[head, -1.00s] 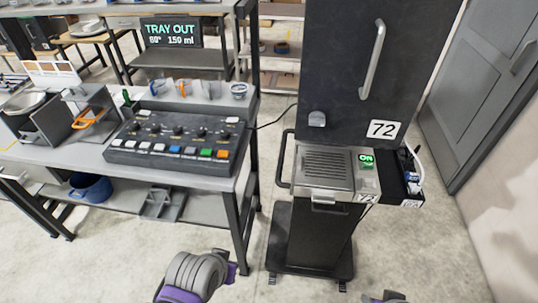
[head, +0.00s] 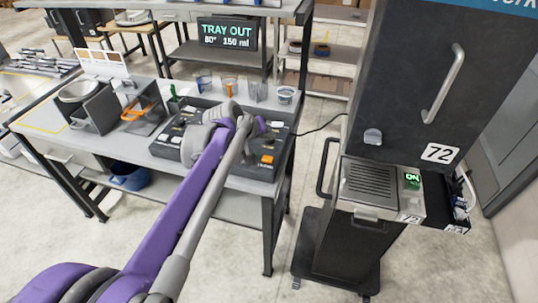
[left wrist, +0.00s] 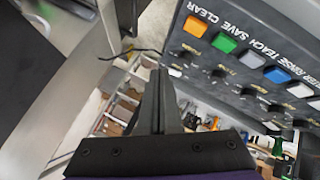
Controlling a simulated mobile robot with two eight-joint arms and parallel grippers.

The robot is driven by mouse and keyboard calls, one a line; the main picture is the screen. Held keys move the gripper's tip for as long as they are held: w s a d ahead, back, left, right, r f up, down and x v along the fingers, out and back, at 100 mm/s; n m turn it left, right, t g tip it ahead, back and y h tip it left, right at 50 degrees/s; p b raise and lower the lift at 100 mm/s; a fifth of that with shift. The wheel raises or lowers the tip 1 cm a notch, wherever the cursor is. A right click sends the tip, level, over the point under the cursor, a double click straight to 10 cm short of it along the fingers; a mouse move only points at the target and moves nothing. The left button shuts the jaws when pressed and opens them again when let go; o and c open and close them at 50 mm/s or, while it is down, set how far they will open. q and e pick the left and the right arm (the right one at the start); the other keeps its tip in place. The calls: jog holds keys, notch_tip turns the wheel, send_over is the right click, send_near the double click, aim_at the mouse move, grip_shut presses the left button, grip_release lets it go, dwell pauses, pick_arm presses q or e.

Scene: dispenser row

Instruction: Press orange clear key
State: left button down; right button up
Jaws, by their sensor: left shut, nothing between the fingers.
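The orange key (head: 267,159) sits at the right end of the key row on the dark control panel (head: 165,148). In the left wrist view the orange key (left wrist: 196,26) is at the upper right, beside the printed word CLEAR. My left gripper (head: 264,129) is over the right part of the panel, hiding much of its keys and knobs. In the left wrist view its fingers (left wrist: 158,74) are shut and empty, to the left of the orange key and apart from it. My right gripper is not in view.
A dark dispenser marked 72 (head: 400,100) stands right of the table, with a green ON light (head: 412,180). Small cups (head: 229,86) stand behind the panel. Grey holders (head: 95,110) stand at its left.

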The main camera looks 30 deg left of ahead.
pick_arm(q)
jog(key=shift+w+a+r, duration=0.3)
jog(key=shift+w+a, duration=0.3)
jog(key=shift+w, duration=0.05)
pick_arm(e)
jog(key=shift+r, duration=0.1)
pick_arm(q)
jog(key=shift+f, duration=0.1)
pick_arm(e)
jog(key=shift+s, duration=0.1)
pick_arm(q)
jog(key=b, duration=0.5)
send_over(266, 161)
notch_tip(266, 161, down, 8)
jog(key=shift+r, duration=0.2)
jog(key=shift+f, duration=0.5)
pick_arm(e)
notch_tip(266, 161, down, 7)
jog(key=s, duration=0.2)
pick_arm(q)
jog(key=shift+f, duration=0.15)
jog(key=shift+f+b, duration=0.25)
jog(key=shift+b, duration=0.1)
